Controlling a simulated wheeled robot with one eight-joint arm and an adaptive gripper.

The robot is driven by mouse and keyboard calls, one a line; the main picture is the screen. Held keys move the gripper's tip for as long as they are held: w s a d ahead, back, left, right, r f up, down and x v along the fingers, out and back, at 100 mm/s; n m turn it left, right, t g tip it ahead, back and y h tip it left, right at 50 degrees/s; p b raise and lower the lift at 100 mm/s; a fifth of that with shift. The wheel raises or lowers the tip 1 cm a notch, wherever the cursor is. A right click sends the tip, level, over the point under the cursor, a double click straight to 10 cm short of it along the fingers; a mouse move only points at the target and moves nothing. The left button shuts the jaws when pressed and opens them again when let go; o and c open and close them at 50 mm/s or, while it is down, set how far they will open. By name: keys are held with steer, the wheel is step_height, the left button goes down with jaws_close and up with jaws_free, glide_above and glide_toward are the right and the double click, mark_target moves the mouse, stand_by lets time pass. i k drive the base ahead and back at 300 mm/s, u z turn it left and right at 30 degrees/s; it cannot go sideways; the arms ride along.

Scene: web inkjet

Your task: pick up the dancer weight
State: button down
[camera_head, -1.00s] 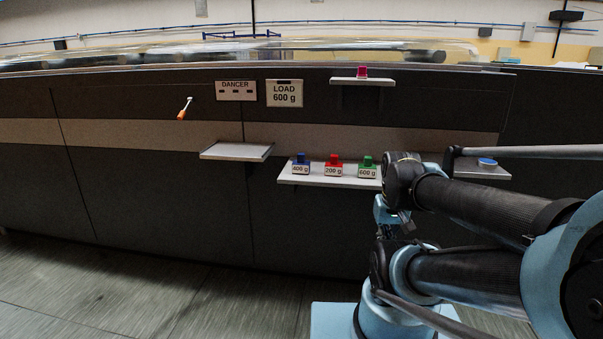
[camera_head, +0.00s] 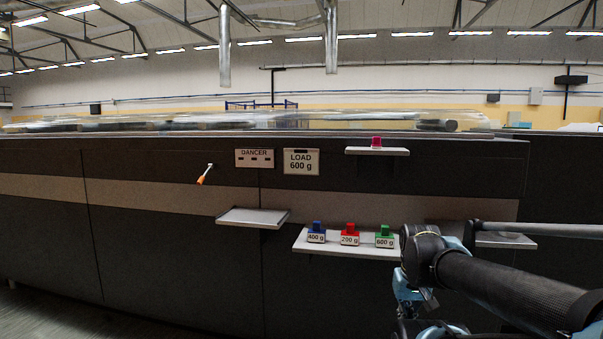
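Three labelled weights stand in a row on a white shelf (camera_head: 345,252) on the dark machine front. They are a blue 400 g weight (camera_head: 316,234), a red 200 g weight (camera_head: 349,236) and a green 600 g weight (camera_head: 384,237). A sign (camera_head: 301,161) above reads "LOAD 600 g". A "DANCER" sign (camera_head: 254,158) hangs to its left. My arm comes in from the lower right. Its end is near the right end of the weight shelf, just right of the green weight. The gripper fingers cannot be made out.
An empty white shelf (camera_head: 253,218) is left of the weights. A magenta item (camera_head: 376,142) stands on a higher shelf (camera_head: 390,151). An orange-handled lever (camera_head: 203,176) sticks out at left. Another shelf (camera_head: 515,241) is partly behind my arm.

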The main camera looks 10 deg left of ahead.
mark_target(315, 235)
steer(key=u, duration=0.5)
steer(key=k, duration=1.15)
steer(key=u, duration=0.75)
steer(key=i, duration=0.75)
steer(key=u, duration=0.2)
